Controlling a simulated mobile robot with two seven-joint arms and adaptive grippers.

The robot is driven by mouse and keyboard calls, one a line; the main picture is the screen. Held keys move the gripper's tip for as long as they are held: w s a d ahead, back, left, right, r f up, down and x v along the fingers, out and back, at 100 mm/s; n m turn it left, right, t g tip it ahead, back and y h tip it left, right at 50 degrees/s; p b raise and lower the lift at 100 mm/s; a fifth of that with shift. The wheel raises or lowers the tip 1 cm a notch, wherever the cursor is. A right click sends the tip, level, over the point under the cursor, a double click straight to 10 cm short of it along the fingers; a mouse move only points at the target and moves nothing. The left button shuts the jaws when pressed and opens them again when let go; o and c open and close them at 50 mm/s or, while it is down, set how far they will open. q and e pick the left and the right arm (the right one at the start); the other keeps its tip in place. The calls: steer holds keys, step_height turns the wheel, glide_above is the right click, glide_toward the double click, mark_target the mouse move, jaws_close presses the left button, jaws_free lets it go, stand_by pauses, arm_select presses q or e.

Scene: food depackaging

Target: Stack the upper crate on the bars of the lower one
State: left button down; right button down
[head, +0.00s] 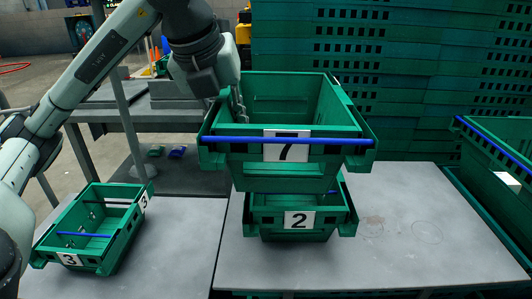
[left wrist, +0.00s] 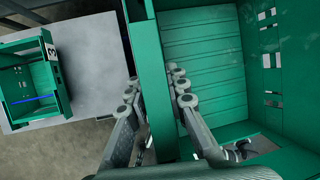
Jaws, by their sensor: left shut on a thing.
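The upper crate, green and marked 7 (head: 240,172), is directly above the lower crate marked 2 (head: 258,222) in the head view. A blue bar (head: 240,140) crosses its front. Crate 2 stands on the grey table, and a bit of its blue bar shows at its right; the rest is hidden. I cannot tell whether crate 7 touches crate 2 or hangs just above it. My left gripper (head: 238,103) is shut on crate 7's left wall, one finger inside and one outside; the left wrist view shows the fingers (left wrist: 155,88) astride the wall. My right gripper is out of view.
A green crate marked 3 (head: 103,259) with a blue bar stands at the left; it also shows in the left wrist view (left wrist: 60,102). Another large green crate (head: 480,192) is at the right edge. Tall green crate stacks (head: 420,75) fill the back. The table (head: 420,240) is clear right of crate 2.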

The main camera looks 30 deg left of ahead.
arm_select(q)
steer(key=w+f, duration=0.1)
steer(key=w, duration=0.1)
steer(key=w+f, duration=0.1)
steer(key=w, duration=0.1)
steer(key=w+f, duration=0.2)
steer(key=w, duration=0.1)
steer(key=shift+a+f+p, duration=0.1)
steer(key=shift+a+p, duration=0.2)
steer(key=shift+p, duration=0.05)
steer(key=shift+w+f, duration=0.15)
steer(key=shift+f, duration=0.1)
step_height(320, 180, down, 4)
steer(key=shift+r, duration=0.2)
steer(key=c, duration=1.4)
jaws_free()
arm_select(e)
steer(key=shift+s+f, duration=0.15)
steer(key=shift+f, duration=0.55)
